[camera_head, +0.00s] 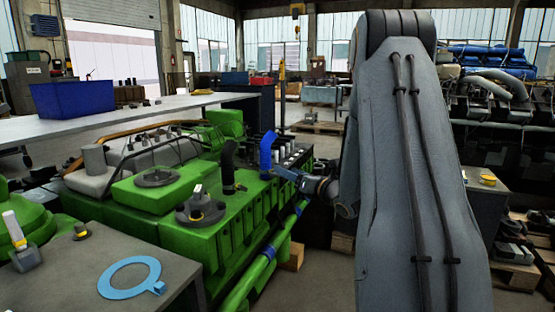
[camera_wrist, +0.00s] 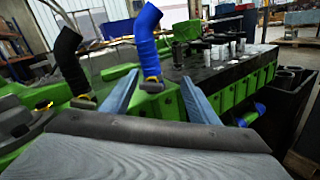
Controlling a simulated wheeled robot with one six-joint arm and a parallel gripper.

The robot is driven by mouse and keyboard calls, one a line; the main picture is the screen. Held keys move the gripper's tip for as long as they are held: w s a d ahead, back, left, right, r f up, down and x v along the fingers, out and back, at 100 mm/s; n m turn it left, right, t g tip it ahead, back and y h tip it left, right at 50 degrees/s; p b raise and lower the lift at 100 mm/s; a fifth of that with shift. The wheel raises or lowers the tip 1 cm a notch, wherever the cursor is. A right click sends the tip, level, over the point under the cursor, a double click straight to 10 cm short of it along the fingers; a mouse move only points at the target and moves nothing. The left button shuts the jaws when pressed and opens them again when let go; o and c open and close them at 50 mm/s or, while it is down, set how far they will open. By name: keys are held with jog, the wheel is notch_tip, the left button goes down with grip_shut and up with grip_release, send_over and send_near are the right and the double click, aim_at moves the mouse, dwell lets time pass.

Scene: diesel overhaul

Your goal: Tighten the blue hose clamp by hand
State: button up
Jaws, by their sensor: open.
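A blue hose (camera_head: 265,151) stands upright on the green engine (camera_head: 222,226), left of my gripper (camera_head: 284,174). In the wrist view the blue hose (camera_wrist: 148,38) rises beyond my gripper (camera_wrist: 159,76). A large light-blue ring with a lug (camera_head: 133,278) lies flat on the grey table at the front left.
A black hose (camera_head: 229,164) stands left of the blue one, also seen in the wrist view (camera_wrist: 70,62). Several pale cylinders (camera_wrist: 225,47) stand on the engine behind. A blue bin (camera_head: 72,99) sits on a long bench. My arm hides much of the right side.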

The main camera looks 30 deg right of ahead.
aim_at(276, 175)
jog(key=p, duration=0.3)
jog(key=shift+s+a+r, duration=0.15)
jog(key=shift+s+r, duration=0.05)
jog(key=shift+h, duration=0.3)
jog(key=shift+w+a+f+p, duration=0.4)
jog(key=shift+w+p, duration=0.5)
jog(key=shift+p, duration=1.2)
jog(key=shift+w+a+f+p, duration=0.4)
jog(key=shift+w+p, duration=0.55)
jog(key=shift+p, duration=1.15)
jog(key=shift+w+a+f+p, duration=0.4)
jog(key=shift+w+p, duration=0.5)
jog(key=shift+p, duration=1.2)
jog(key=shift+a+r, duration=0.1)
jog(key=shift+a, duration=0.05)
